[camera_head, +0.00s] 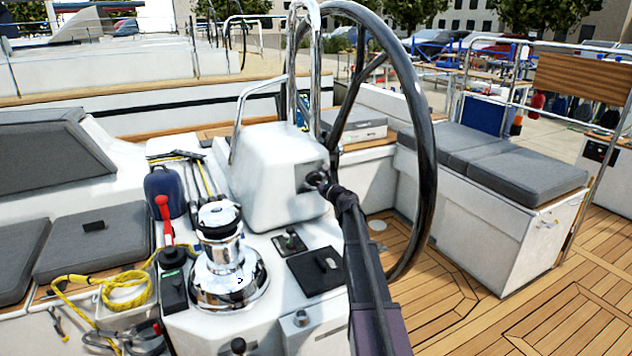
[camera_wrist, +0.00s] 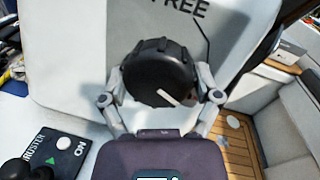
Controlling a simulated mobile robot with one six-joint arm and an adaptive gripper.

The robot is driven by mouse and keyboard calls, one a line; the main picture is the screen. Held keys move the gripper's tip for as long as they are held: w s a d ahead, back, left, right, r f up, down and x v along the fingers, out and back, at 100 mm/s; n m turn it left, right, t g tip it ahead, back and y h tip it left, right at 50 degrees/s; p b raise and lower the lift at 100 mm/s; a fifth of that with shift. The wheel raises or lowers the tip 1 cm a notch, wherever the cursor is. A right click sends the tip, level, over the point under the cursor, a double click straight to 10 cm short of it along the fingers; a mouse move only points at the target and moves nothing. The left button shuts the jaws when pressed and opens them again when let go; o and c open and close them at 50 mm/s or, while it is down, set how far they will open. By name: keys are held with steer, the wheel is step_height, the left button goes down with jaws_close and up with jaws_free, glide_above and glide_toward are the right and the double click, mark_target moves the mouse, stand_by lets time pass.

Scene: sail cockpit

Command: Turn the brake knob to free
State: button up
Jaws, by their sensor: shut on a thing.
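The brake knob (camera_wrist: 155,70) is black, round and ribbed, on a white console face. A short white mark on it points to the lower right in the wrist view. The word FREE (camera_wrist: 188,8) is printed above it, with a dark line running down from it. My gripper (camera_wrist: 160,90) is shut on the knob, one finger at its left side and one at its right. In the head view my gripper (camera_head: 322,183) reaches the side of the white steering pedestal (camera_head: 268,155); the knob is mostly hidden there.
A large black steering wheel (camera_head: 427,150) stands just behind and right of my arm. A chrome winch (camera_head: 228,262) and a red-handled lever (camera_head: 163,215) are to the left. A thruster panel (camera_wrist: 62,150) marked ON lies below left of the knob. The teak floor is clear at right.

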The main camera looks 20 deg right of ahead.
steer(key=shift+r, duration=0.1)
steer(key=n+g+p, duration=0.1)
steer(key=n, duration=0.5)
steer(key=shift+w+r+p, duration=0.1)
steer(key=shift+p, duration=0.3)
steer(key=n+p, duration=0.1)
steer(key=n, duration=0.4)
steer(key=shift+g, duration=0.4)
steer(key=n, duration=0.3)
steer(key=n+h+p, duration=0.1)
steer(key=n, duration=0.1)
steer(key=shift+n+g+h+p, duration=0.3)
steer(key=shift+n, duration=0.1)
steer(key=n+h, duration=0.1)
steer(key=n, duration=0.4)
steer(key=shift+a, duration=0.15)
steer(key=o, duration=0.9)
steer(key=shift+o, duration=0.2)
steer(key=shift+s, duration=0.2)
